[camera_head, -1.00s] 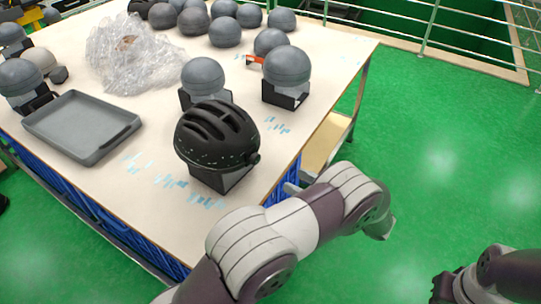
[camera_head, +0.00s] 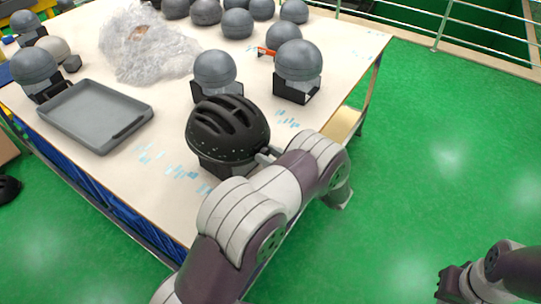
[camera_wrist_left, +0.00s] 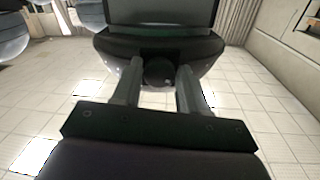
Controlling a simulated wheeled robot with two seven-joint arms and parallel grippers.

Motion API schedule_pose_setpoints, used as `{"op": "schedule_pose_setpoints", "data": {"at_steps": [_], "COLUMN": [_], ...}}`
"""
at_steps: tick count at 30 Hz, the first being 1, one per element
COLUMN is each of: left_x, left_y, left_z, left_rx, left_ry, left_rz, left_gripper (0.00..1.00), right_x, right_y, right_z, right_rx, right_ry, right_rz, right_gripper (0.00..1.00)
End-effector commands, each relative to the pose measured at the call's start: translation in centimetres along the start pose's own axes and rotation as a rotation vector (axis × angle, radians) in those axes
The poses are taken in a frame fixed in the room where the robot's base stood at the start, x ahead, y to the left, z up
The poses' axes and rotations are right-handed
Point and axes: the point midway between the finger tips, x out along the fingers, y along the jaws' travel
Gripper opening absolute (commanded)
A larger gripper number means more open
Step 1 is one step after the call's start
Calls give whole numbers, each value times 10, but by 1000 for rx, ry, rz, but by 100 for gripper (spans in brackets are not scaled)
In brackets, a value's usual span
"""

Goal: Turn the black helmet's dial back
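The black helmet (camera_head: 228,128) with long vents sits on a dark stand (camera_head: 215,168) at the table's near right corner. My left gripper (camera_head: 266,156) is at the helmet's right side, partly hidden behind my own arm. In the left wrist view, the helmet's dark rim (camera_wrist_left: 205,48) is ahead, with the round black dial (camera_wrist_left: 158,72) below it. The two fingers of my left gripper (camera_wrist_left: 160,76) stand on either side of the dial, with slight gaps seeming to show. The dial is hidden in the head view. My right gripper (camera_head: 450,284) is low at the right, over the floor, its fingers unclear.
The white table (camera_head: 165,160) holds a grey tray (camera_head: 72,108), a plastic-wrapped bundle (camera_head: 145,45) and several grey balls, some on black stands (camera_head: 296,93). One stand is close behind the helmet. Green floor (camera_head: 440,150) is open to the right.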

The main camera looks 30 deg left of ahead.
Motion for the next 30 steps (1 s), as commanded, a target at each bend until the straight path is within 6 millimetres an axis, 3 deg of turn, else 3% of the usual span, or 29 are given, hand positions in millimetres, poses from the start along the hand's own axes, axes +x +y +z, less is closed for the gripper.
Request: {"op": "schedule_pose_setpoints", "data": {"at_steps": [1, 3, 17, 30], "left_x": [0, 0, 0, 0], "left_y": [0, 0, 0, 1], "left_z": [0, 0, 2, 4], "left_rx": [0, 0, -96, -481], "left_ry": [0, 0, 0, 0], "left_rz": [0, 0, 3, 16], "left_gripper": [25, 4, 4, 4], "right_x": [0, 0, 8, 35], "right_y": [0, 0, 0, 0], "right_z": [0, 0, 1, 4], "right_rx": [0, 0, 0, 0], "right_ry": [0, 0, 0, 0], "right_rz": [0, 0, 0, 0], "right_gripper": [0, 0, 0, 0]}}
